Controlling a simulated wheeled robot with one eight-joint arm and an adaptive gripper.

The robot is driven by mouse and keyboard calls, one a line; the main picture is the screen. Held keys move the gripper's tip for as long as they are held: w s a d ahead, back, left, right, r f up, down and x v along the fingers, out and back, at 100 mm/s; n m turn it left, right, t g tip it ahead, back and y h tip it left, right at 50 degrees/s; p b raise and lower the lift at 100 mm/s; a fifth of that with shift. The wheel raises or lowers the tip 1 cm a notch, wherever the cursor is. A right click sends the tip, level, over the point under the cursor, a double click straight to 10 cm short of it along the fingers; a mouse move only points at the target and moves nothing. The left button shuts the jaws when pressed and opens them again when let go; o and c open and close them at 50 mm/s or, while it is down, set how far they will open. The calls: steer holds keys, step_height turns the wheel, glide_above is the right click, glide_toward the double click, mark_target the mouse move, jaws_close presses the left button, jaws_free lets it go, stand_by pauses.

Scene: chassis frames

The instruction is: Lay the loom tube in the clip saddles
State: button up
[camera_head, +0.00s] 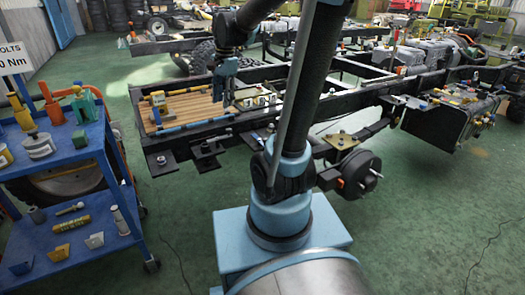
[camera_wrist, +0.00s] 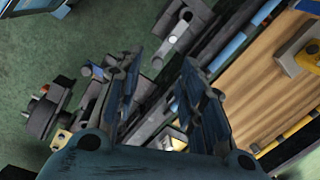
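A blue-banded strip (camera_wrist: 235,45) beside the deck in the wrist view looks like the same tube. I cannot clearly pick out the clip saddles. My gripper (camera_head: 226,101) hangs above the right end of the deck, near the tube's right end. In the wrist view my gripper (camera_wrist: 163,85) has its two fingers spread, with nothing visible held between them. The fingers hide part of the rail below.
Dark brackets (camera_head: 206,148) stick out from the near chassis rail (camera_head: 165,145). A blue tool cart (camera_head: 75,157) stands left. A hub (camera_head: 360,172) juts out at right. Green floor is clear between cart and chassis.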

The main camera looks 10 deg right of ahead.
steer(key=s+d+f+n, duration=0.3)
steer(key=s+f, duration=0.1)
steer(key=s, duration=0.3)
steer(key=s+d+f+n+t, duration=0.1)
steer(key=s+d+f+n, duration=0.2)
steer(key=s, duration=0.4)
steer(key=s+d+f+n+h, duration=0.1)
steer(key=s+d+f+n, duration=0.3)
steer(key=s, duration=0.3)
steer(key=shift+d+f+t, duration=0.35)
steer(key=shift+f+t, duration=0.05)
steer(key=shift+f, duration=0.3)
steer(key=shift+s, duration=0.1)
steer(key=shift+w+f, duration=0.2)
steer(key=shift+w, duration=0.25)
